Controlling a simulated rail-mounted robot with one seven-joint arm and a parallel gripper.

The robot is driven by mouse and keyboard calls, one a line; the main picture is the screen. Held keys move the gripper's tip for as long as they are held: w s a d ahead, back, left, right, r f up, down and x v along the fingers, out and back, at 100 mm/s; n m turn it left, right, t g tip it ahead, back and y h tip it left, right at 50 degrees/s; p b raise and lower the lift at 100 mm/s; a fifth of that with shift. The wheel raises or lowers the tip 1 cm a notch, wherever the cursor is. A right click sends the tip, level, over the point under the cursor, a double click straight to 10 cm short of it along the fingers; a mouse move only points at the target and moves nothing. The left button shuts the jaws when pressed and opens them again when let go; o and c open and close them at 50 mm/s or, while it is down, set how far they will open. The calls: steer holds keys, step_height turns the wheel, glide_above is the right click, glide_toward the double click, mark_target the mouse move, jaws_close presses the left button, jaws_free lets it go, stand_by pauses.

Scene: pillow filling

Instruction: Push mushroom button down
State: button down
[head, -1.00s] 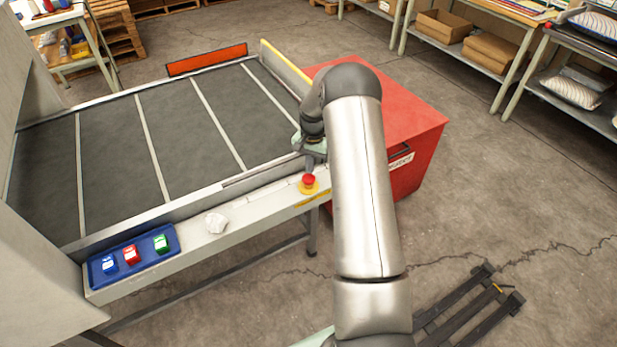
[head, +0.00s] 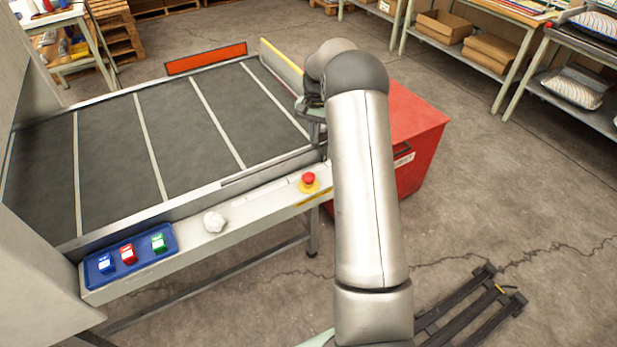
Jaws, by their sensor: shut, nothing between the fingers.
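The mushroom button (head: 309,178) is a red cap on a round yellow base. It stands on the pale front rail of the conveyor, near the rail's right end. My gripper (head: 317,133) is partly hidden by my arm. It appears shut and empty, above the belt's right end, behind the button in the picture. A visible gap separates it from the red cap. I cannot tell from this view whether the cap sits pressed in or raised.
A blue panel (head: 95,274) with blue, red and green switches sits on the rail's left end. A red box (head: 418,122) stands right of the conveyor. The dark belt (head: 180,125) is empty.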

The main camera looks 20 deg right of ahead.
step_height(320, 180, up, 8)
steer(key=shift+w+d+r, duration=0.15)
steer(key=shift+w+d, duration=0.15)
steer(key=shift+d, duration=0.05)
steer(key=shift+a, duration=0.1)
steer(key=s+a+r+n, duration=0.3)
steer(key=s+a+r, duration=0.1)
steer(key=s+a, duration=0.4)
steer(key=s+a+r+n, duration=0.2)
steer(key=s+a+r, duration=0.1)
steer(key=s+a, duration=0.5)
steer(key=s+a+f+n, duration=0.2)
steer(key=s, duration=0.8)
steer(key=s+a+f+n+t, duration=0.1)
steer(key=s+a+f+n, duration=0.1)
steer(key=s, duration=0.9)
steer(key=shift+s+a+f+n+h, duration=0.3)
steer(key=shift+a+f+h, duration=0.1)
steer(key=shift+a+f, duration=0.1)
steer(key=shift+d, duration=0.1)
